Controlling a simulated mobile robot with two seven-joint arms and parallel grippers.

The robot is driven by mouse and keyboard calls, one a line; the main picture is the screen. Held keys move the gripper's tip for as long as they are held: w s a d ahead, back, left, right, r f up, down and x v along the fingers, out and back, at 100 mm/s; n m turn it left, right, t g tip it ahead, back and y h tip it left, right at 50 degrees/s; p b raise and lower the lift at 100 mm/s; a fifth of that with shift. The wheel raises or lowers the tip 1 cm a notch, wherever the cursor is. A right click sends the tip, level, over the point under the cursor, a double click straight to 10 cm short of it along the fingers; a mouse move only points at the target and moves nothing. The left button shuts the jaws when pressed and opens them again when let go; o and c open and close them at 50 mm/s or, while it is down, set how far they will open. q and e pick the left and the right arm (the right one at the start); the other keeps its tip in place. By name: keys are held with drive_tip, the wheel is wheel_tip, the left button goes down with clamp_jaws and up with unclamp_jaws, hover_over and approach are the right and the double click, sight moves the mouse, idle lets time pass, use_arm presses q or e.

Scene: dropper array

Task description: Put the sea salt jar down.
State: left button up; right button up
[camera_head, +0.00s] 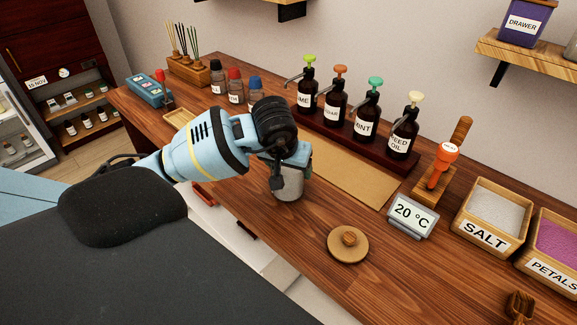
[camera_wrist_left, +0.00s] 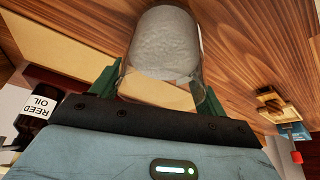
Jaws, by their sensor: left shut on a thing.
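The sea salt jar (camera_head: 288,185) is a clear glass jar with pale grey-white salt inside. It shows in the middle of the head view, below my left gripper (camera_head: 284,165), over the wooden counter near its front edge. My left gripper is shut on the jar. In the left wrist view the jar (camera_wrist_left: 165,45) sits between the two green fingers, and its salt fills the far end. I cannot tell whether its base touches the counter. The jar's upper part is hidden by the gripper in the head view. My right gripper is not in view.
A round wooden lid (camera_head: 348,246) lies on the counter (camera_head: 300,235) to the right. Behind are a tan mat (camera_head: 345,178) and several pump bottles (camera_head: 335,103). A thermometer display (camera_head: 411,216) and a salt box (camera_head: 492,220) stand right. Bare counter surrounds the lid.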

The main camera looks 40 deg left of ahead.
use_arm(q)
drive_tip(key=o, duration=0.8)
drive_tip(key=shift+f, duration=0.2)
drive_tip(key=o, duration=0.5)
drive_tip(key=shift+s+r, duration=0.1)
drive_tip(key=shift+r, duration=0.45)
drive_tip(key=v, duration=1.1)
drive_tip(key=shift+s+d+r+p, duration=0.1)
drive_tip(key=shift+s+r+p, duration=0.05)
drive_tip(key=shift+p, duration=0.15)
drive_tip(key=shift+o, duration=0.5)
